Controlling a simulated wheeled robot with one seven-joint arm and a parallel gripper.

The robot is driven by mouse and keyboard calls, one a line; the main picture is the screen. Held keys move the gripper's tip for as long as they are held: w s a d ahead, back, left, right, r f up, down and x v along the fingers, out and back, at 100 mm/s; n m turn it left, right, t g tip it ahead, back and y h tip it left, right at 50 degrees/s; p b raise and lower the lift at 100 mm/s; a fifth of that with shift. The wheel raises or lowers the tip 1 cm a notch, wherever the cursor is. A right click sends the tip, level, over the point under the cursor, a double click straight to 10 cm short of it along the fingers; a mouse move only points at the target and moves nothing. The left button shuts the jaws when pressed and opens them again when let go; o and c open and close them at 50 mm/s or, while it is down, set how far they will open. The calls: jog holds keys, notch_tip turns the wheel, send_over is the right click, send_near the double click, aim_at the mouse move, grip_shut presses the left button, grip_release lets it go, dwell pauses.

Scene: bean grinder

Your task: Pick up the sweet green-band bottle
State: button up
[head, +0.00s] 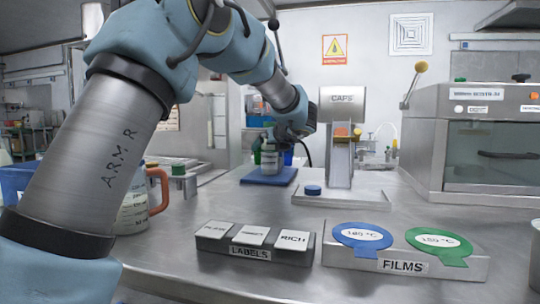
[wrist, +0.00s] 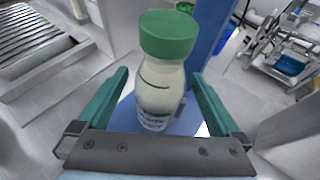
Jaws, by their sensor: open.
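A bottle with a green cap (wrist: 160,95), a clear body with pale contents and a printed label low down, stands upright between the fingers in the wrist view. Its label is too small to read surely. In the head view the bottle (head: 269,155) stands on a blue mat (head: 283,178). My gripper (wrist: 160,75) is open, with one teal finger on each side of the bottle and visible gaps to it. In the head view my gripper (head: 272,143) is at the bottle, partly hidden by my arm.
The CAPS dispenser (head: 342,105) stands right of the mat, with a blue cap (head: 313,190) on its base. A LABELS block (head: 255,241) and a FILMS holder (head: 405,262) are in front. A jug with an orange handle (head: 157,190) is at the left, partly behind my arm.

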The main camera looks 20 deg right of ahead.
jog(key=c, duration=1.4)
jog(key=shift+o, duration=0.2)
jog(key=shift+r, duration=0.1)
jog(key=shift+r+p, duration=1.6)
jog(key=shift+p, duration=0.2)
jog(key=shift+r, duration=0.1)
